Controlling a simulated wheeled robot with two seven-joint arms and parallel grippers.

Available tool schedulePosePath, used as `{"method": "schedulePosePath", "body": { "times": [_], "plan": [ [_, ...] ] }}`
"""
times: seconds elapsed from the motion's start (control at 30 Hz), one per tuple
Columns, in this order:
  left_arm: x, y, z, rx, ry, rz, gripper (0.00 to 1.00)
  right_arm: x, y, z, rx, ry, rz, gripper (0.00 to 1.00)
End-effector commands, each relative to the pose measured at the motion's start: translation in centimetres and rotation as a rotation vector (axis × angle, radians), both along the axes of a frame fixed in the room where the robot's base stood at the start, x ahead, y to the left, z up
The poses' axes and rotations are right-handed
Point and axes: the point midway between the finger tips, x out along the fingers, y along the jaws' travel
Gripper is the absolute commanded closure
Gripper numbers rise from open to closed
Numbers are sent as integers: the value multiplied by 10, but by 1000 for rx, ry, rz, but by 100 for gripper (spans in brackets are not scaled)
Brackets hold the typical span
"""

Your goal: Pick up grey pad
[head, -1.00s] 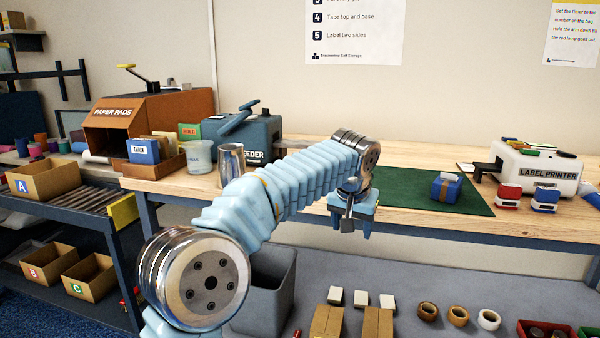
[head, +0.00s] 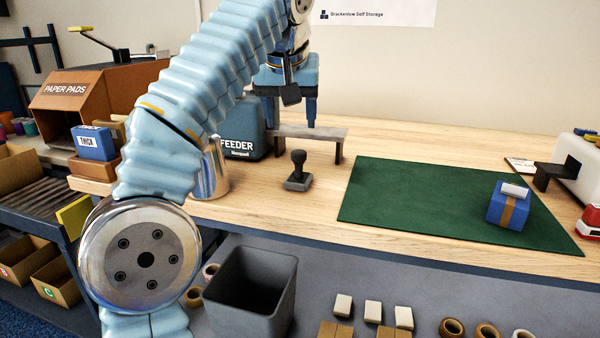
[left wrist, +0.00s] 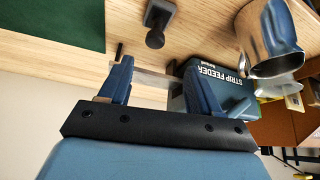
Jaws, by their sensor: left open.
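I cannot make out a grey pad for certain. My left gripper (head: 290,118) is open, fingers pointing down, by the outlet shelf (head: 330,134) of the strip feeder (head: 243,137). In the left wrist view, the two fingers (left wrist: 160,68) stand apart, with the grey shelf (left wrist: 153,82) showing between them. Nothing is clearly held. Part of the shelf is hidden by the fingers. My right gripper is in neither view.
A dark stamp (head: 298,172) stands in front of the shelf. A metal cup (head: 212,172) is behind my arm. A green mat (head: 410,200) bears a blue box (head: 508,208) with a light piece on top. A grey bin (head: 250,295) is below.

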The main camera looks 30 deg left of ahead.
Motion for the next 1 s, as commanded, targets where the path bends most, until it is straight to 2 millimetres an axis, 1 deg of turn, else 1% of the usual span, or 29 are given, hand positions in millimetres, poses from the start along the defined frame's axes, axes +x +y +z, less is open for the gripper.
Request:
{"method": "schedulePosePath", "body": {
  "times": [0.03,0.2,0.3,0.47,0.57,0.67,0.77,0.83,1.0],
  "plan": [
    [5,3,-17,1,4,2,37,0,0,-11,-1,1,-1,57],
    [21,9,-45,0,3,1,37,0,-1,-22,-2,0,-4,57],
    [27,11,-54,0,2,-1,37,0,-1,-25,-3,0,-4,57],
    [31,13,-61,0,1,-1,37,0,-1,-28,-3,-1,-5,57],
    [37,12,-72,0,2,0,37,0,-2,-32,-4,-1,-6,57],
    [46,12,-87,0,3,0,37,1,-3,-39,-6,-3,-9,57],
    [53,15,-100,0,3,0,37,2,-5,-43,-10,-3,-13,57],
    [55,16,-103,-1,1,0,37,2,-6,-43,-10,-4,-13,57],
    [56,16,-102,-1,1,-1,37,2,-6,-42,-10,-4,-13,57]
  ]
}}
